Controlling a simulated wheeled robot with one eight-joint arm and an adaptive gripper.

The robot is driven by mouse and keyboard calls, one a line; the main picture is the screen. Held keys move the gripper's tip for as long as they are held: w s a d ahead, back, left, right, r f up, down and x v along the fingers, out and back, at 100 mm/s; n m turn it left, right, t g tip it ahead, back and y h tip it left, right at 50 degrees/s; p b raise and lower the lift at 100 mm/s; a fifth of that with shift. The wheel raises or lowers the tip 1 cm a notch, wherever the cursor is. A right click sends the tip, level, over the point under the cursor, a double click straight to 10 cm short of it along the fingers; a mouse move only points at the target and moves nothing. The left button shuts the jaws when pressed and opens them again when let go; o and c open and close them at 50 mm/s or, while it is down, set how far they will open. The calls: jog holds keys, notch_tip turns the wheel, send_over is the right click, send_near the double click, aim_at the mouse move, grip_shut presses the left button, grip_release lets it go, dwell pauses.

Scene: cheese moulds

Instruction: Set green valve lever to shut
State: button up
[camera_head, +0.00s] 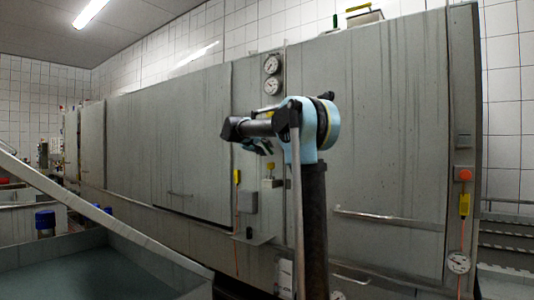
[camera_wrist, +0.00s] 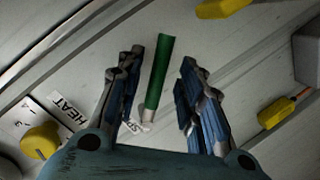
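The green valve lever (camera_wrist: 159,72) shows in the wrist view as a short green bar with a pale metal lower end. It stands nearly upright in the picture, leaning slightly right. My gripper (camera_wrist: 160,60) is open, with one blue-padded finger on each side of the lever and visible gaps to both. In the head view my gripper (camera_head: 262,147) is in front of the grey cabinet wall, mostly behind my arm. I cannot make out the green lever there.
The wrist view shows a yellow knob (camera_wrist: 40,140) beside a HEAT label (camera_wrist: 62,108), and yellow handles (camera_wrist: 276,112) at the right and upper right. In the head view, gauges (camera_head: 272,76) sit above my arm, and a vat (camera_head: 100,268) stands at the lower left.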

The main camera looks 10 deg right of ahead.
jog(key=shift+x, duration=1.35)
grip_shut()
